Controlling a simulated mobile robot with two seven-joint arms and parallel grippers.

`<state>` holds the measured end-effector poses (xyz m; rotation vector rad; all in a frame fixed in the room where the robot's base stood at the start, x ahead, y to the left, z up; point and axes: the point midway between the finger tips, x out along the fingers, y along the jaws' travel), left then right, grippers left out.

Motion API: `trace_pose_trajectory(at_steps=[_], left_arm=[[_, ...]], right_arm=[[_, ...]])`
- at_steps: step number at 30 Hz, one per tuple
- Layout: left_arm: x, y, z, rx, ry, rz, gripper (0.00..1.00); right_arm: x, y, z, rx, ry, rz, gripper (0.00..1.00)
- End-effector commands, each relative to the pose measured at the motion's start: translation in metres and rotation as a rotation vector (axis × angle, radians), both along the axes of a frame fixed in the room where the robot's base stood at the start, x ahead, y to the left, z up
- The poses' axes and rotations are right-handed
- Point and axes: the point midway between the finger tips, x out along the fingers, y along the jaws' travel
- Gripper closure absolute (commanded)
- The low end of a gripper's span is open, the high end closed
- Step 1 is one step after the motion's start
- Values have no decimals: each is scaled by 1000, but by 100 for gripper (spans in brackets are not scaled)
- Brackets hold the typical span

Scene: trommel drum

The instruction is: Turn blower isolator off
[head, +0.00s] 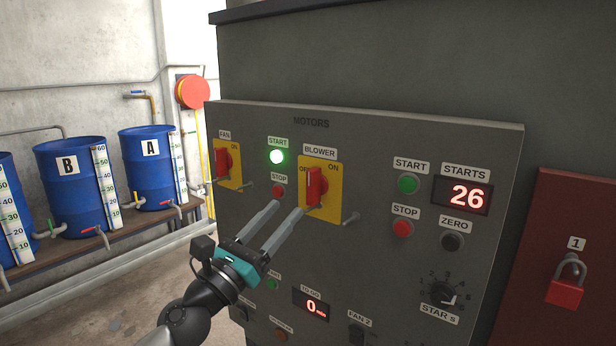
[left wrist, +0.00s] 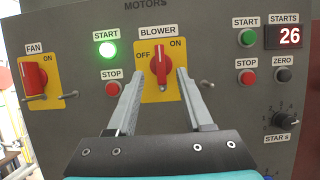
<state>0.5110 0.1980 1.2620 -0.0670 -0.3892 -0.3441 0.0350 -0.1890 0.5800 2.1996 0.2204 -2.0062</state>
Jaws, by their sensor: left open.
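The blower isolator is a red handle (head: 316,187) on a yellow plate marked OFF at left and ON at right, under the BLOWER label. In the left wrist view the handle (left wrist: 161,66) stands about upright. My left gripper (head: 290,206) is open, pointing at the panel just in front of the isolator. In the left wrist view its fingertips (left wrist: 160,75) appear on either side of the handle, with no clear contact. I cannot tell how far they reach along it. My right gripper is in neither view.
The FAN isolator (head: 223,162) is to the left. A lit green START light (head: 276,157) and a red STOP button (head: 278,191) sit close to the left finger. A metal hasp (head: 351,219) sticks out at the plate's lower right. The STARTS display (head: 463,195) reads 26.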

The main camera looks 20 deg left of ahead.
Motion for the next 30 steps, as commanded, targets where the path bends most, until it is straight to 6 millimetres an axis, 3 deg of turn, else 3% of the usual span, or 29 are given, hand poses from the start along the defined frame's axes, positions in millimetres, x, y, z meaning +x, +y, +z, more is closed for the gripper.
trace_pose_trajectory(at_steps=[15, 21, 30], left_arm=[[67, -24, 30, -3, 0, 1, 49], [79, -29, 34, -1, 1, 1, 49], [81, -30, 35, -1, 1, 0, 49]], right_arm=[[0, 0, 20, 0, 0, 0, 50], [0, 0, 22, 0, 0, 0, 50], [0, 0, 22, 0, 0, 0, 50]])
